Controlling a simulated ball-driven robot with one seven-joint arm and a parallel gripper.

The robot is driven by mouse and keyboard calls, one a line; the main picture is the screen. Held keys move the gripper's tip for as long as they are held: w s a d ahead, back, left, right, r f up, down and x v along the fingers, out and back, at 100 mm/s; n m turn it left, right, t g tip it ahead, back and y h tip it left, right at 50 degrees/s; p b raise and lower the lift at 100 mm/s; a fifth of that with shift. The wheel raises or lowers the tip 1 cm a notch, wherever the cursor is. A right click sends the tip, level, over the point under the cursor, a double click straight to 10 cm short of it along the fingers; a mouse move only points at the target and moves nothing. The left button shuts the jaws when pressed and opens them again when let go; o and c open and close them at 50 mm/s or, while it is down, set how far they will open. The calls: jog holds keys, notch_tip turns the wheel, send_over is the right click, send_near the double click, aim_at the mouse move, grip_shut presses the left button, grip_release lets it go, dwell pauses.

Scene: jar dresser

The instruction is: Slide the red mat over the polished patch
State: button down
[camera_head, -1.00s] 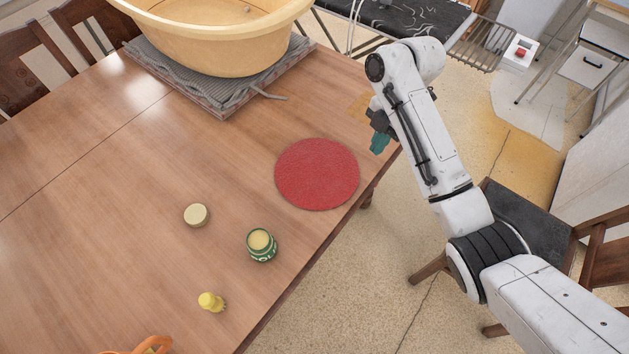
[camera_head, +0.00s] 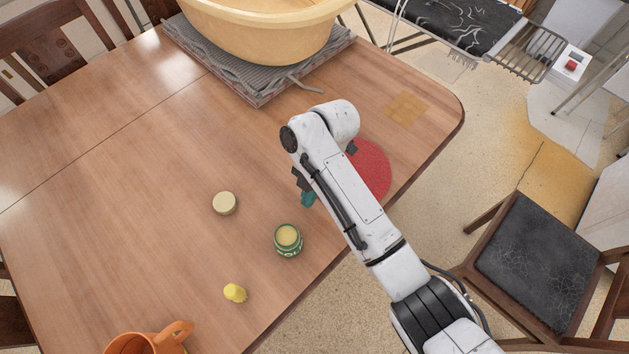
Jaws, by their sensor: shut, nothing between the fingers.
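The round red mat (camera_head: 374,172) lies flat on the wooden table near its right edge. My arm covers its left part. The polished patch (camera_head: 407,108), a lighter yellowish square, shows bare on the tabletop near the far right corner, above and to the right of the mat and apart from it. My gripper (camera_head: 308,199), with teal fingertips, is shut and empty, at the left side of the mat. I cannot tell whether it touches the table or the mat.
An open green jar (camera_head: 288,241), a pale round lid (camera_head: 225,203), a small yellow object (camera_head: 235,293) and an orange mug (camera_head: 150,341) stand left and front. A large tan tub (camera_head: 265,30) sits on a grey mat (camera_head: 235,82) at the back. A chair (camera_head: 540,255) stands right.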

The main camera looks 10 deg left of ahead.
aim_at(314, 205)
jog(key=x, duration=0.3)
jog(key=shift+s+f, duration=0.15)
jog(key=shift+f, duration=0.15)
jog(key=w, duration=0.1)
jog(key=w+d, duration=0.1)
jog(key=shift+w+d+f+p, duration=0.2)
jog(key=shift+w+d+p, duration=0.05)
jog(key=shift+d+p, duration=0.05)
jog(key=shift+w+d, duration=0.3)
jog(key=shift+w, duration=0.1)
